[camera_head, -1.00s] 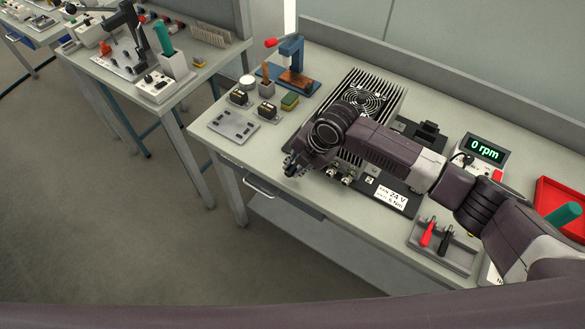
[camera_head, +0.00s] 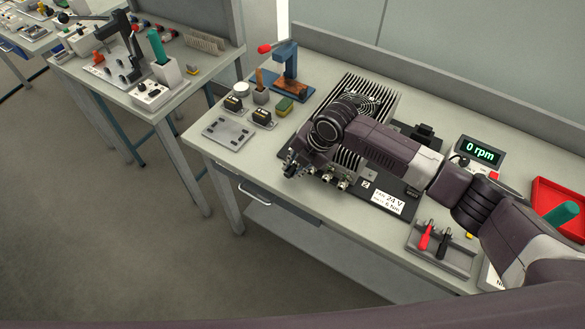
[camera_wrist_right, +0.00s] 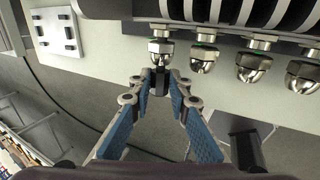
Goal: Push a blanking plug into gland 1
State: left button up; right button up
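My right gripper (camera_wrist_right: 160,82) has its blue-padded fingers closed around a small dark plug (camera_wrist_right: 160,84) in the right wrist view. The plug is directly below the leftmost visible metal gland (camera_wrist_right: 160,52), in line with it; I cannot tell whether they touch. More glands (camera_wrist_right: 204,60) sit in a row to the right along the edge of the finned unit. In the head view my right gripper (camera_head: 290,169) is at the front of that unit, left of its glands (camera_head: 326,177); its fingertips are small and dark there. My left gripper is not in view.
A grey slotted plate (camera_head: 229,133) lies on the bench to the left. Behind it stand small black-topped blocks (camera_head: 234,104) and a blue press (camera_head: 287,72). A tray with red and black probes (camera_head: 440,246) is at the right. Open floor lies before the bench.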

jog(key=o, duration=0.5)
jog(key=shift+w+d, duration=0.1)
jog(key=shift+r, duration=0.1)
jog(key=v, duration=1.2)
